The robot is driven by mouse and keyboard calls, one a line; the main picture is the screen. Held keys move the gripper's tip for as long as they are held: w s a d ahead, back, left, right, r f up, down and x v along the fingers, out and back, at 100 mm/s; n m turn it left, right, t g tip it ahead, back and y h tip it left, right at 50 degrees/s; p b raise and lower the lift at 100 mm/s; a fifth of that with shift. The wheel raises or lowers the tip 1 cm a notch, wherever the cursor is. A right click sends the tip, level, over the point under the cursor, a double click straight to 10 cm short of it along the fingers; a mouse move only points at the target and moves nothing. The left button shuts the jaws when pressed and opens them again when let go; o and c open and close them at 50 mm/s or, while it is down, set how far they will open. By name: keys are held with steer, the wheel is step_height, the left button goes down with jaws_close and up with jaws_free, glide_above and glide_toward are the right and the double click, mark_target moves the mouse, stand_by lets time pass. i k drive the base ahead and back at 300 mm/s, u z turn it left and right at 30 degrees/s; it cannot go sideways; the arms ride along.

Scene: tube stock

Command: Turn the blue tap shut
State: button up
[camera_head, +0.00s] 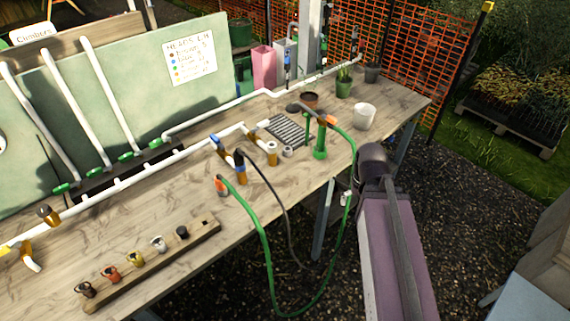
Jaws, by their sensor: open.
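A tap with a blue handle (215,139) sits on the white pipe across the middle of the wooden bench. Beside it, a brass fitting with a blue collar (240,174) hangs at a branch end, with a dark hose running from it. The picture is too small to tell which way the blue handle is turned. Another blue-coloured fitting (288,57) is on an upright pipe at the back. My arm reaches in at the lower right, beyond the bench's front edge.
A green hose (266,270) loops over the bench's front edge, from an orange connector (221,186) to a green stand (320,143). A wooden rack (150,264) of coloured fittings lies front left. A white pot (364,116) stands right. An orange mesh fence (400,50) is behind.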

mark_target(213, 137)
steer(key=z, duration=0.25)
steer(key=k, duration=1.3)
steer(key=u, duration=0.5)
steer(key=i, duration=0.85)
steer(key=u, duration=0.05)
